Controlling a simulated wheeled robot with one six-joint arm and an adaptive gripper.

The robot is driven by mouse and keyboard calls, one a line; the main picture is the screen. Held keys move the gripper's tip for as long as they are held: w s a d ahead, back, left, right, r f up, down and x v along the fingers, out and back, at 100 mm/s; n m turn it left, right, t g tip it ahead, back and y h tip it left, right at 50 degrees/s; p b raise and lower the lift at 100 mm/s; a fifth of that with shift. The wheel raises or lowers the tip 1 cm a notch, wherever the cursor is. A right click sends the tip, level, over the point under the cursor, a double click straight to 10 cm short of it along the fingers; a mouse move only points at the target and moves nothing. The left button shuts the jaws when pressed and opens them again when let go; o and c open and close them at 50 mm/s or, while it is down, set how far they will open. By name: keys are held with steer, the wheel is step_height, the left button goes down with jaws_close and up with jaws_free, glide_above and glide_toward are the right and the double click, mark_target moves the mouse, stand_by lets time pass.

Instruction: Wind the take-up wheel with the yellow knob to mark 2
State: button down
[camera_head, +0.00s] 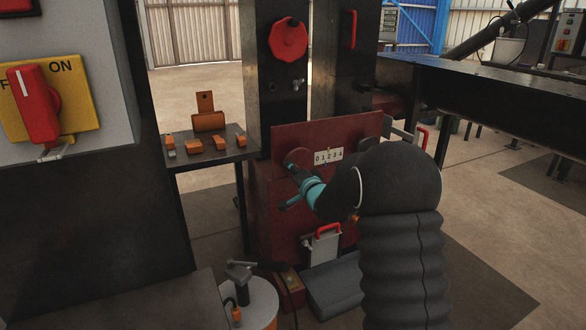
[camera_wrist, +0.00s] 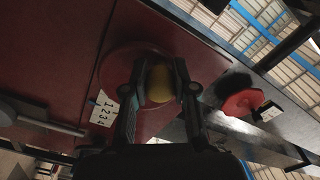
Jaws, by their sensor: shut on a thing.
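The take-up wheel (camera_head: 298,156) is a dark red disc on the front of the red press panel, partly hidden behind my gripper. In the wrist view the wheel (camera_wrist: 113,68) shows behind my fingers. The yellow knob (camera_wrist: 159,84) sits between my two fingers, dull yellow in the shade. My gripper (camera_wrist: 158,86) is shut on it; it also shows in the head view (camera_head: 293,168). A white scale plate (camera_head: 328,156) with the digits 0 1 2 3 4 is right of the wheel. In the wrist view the plate (camera_wrist: 103,109) is tilted. I cannot make out a pointer.
A red round handwheel (camera_head: 288,40) is higher on the black column. A small table (camera_head: 213,157) with orange parts stands at the left. A red-handled white part (camera_head: 323,242) is low on the panel. A drum (camera_head: 255,302) stands on the floor in front.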

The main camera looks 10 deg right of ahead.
steer(key=shift+d+r+m+p, duration=0.1)
steer(key=shift+r+m+p, duration=0.25)
steer(key=shift+m, duration=0.45)
steer(key=shift+d+r+m+p, duration=0.1)
steer(key=shift+r+m+p, duration=0.15)
steer(key=shift+m+p, duration=0.4)
steer(key=shift+m, duration=0.35)
steer(key=c, duration=0.9)
jaws_free()
steer(key=v, duration=1.2)
